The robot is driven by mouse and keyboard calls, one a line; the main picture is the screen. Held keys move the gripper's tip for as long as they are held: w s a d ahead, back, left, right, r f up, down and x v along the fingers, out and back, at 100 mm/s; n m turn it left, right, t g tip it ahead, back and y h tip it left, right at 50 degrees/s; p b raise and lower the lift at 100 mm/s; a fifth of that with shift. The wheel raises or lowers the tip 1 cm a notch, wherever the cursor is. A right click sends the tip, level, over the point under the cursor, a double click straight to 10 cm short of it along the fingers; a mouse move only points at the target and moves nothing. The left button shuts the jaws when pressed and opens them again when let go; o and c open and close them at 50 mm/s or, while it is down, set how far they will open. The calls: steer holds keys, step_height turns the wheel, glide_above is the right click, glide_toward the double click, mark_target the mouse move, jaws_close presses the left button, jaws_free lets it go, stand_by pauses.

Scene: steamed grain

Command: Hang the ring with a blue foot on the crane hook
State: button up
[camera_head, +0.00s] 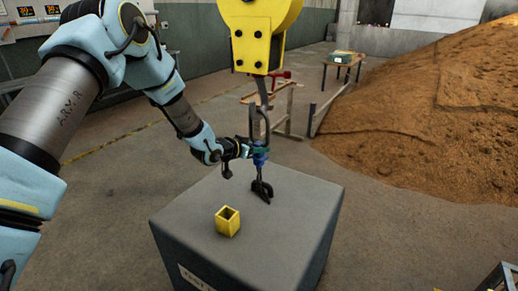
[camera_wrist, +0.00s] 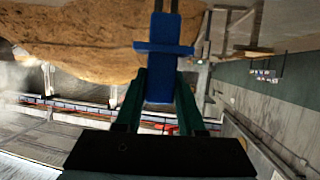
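The crane hook (camera_head: 263,90) is a grey piece hanging below a yellow crane block (camera_head: 257,45) at top centre in the head view. The grey ring (camera_head: 253,122) stands upright just below it, with its blue foot (camera_head: 260,157) underneath. Ring top and hook overlap in the picture; I cannot tell whether they touch or link. My gripper (camera_head: 249,150) comes from the left and is shut on the blue foot. In the wrist view the blue foot (camera_wrist: 160,85) sits between the green fingers of my gripper (camera_wrist: 160,100); the hook is not clear there.
A grey box (camera_head: 180,225) stands below, bearing a hollow yellow square holder (camera_head: 228,222) and a dark shape (camera_head: 262,190) under the ring, perhaps partly shadow. A large brown grain heap (camera_head: 430,110) lies at right. A small table (camera_head: 343,62) stands behind.

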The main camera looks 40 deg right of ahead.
steer(key=o, duration=0.5)
steer(key=shift+a+f, duration=0.1)
steer(key=shift+f, duration=0.1)
steer(key=w+a+r+n+t+y+p, duration=0.1)
steer(key=w+a+r+n+y+p, duration=0.2)
steer(key=a, duration=0.9)
steer(key=w+a+r+n+t+y, duration=0.25)
steer(key=w+a+r, duration=0.2)
steer(key=a, duration=0.75)
steer(key=w+a+r+n+t+y+p, duration=0.1)
steer(key=w+a+r+n+y+p, duration=0.25)
steer(key=a, duration=0.95)
steer(key=s+a+r+n+g+y+p, duration=0.1)
steer(key=s+a+r+n, duration=0.1)
steer(key=a, duration=0.6)
steer(key=s+a+r+n+g+y, duration=0.1)
steer(key=s+a+r+n+y, duration=0.1)
steer(key=s+a+r, duration=0.2)
steer(key=s+a+r+n+g+y+p, duration=0.1)
steer(key=s+a+r+n+g, duration=0.1)
steer(key=s+a, duration=0.6)
steer(key=a+r, duration=0.1)
steer(key=a, duration=0.2)
steer(key=shift+a+n+p, duration=0.3)
steer(key=shift+n+p, duration=0.05)
steer(key=shift+n, duration=0.05)
steer(key=shift+r, duration=0.1)
